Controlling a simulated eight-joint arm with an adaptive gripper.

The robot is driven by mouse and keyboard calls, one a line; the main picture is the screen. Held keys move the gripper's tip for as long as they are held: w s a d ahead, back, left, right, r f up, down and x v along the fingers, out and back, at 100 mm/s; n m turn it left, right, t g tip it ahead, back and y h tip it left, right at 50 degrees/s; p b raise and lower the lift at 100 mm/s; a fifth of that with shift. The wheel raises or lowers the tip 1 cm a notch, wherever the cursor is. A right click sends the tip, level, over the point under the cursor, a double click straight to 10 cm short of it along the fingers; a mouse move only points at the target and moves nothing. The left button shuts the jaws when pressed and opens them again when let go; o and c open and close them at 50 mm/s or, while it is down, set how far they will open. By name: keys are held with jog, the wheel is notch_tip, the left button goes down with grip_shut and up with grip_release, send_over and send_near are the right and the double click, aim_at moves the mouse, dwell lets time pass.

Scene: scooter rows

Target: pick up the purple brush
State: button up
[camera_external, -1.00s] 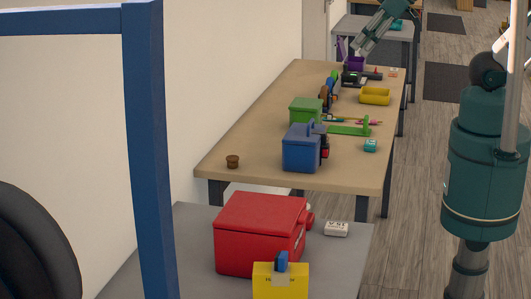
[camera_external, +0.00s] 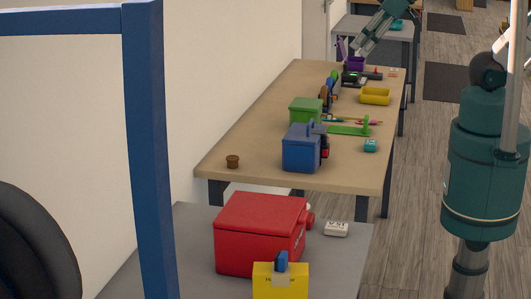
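A purple cup (camera_external: 356,63) stands at the far end of the long wooden table. A thin, light purple upright shape (camera_external: 341,48) shows at its left; it may be the purple brush, but it is too small to be sure. My gripper (camera_external: 359,52) reaches down from the upper right, just above the cup and right of that shape. Its fingertips are small and partly merge with the cup, so I cannot tell whether they are open or touching anything.
A red box (camera_external: 255,240) sits on a grey table in front. The table's near left part is mostly clear.

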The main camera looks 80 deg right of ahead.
jog(key=w+a+f+m+g+b, duration=0.1)
jog(key=w+a+f+m+b, duration=0.15)
jog(key=w+a+f, duration=0.35)
jog(key=w+a+f+m+g+y+b, duration=0.1)
jog(key=w+a+m+g, duration=0.1)
jog(key=w+a+m, duration=0.4)
jog(key=w+a+f+m+g+b, duration=0.15)
jog(key=w+a+f, duration=0.25)
jog(key=a, duration=0.4)
jog(key=w+a+f+m+g+b, duration=0.1)
jog(key=a+f+m, duration=0.1)
jog(key=a+f, duration=0.5)
jog(key=w+a+f+m+b, duration=0.1)
jog(key=a+f+m, duration=0.2)
jog(key=a+f, duration=0.4)
jog(key=w+a+f+m+g+h+b, duration=0.1)
jog(key=a+f+m+b, duration=0.1)
jog(key=a+f, duration=0.5)
jog(key=shift+w+a+f+m+g, duration=0.1)
jog(key=shift+a+f+m+g, duration=0.25)
jog(key=shift+f+m, duration=0.3)
jog(key=shift+a+f, duration=0.25)
jog(key=shift+f, duration=0.1)
jog(key=shift+f, duration=0.1)
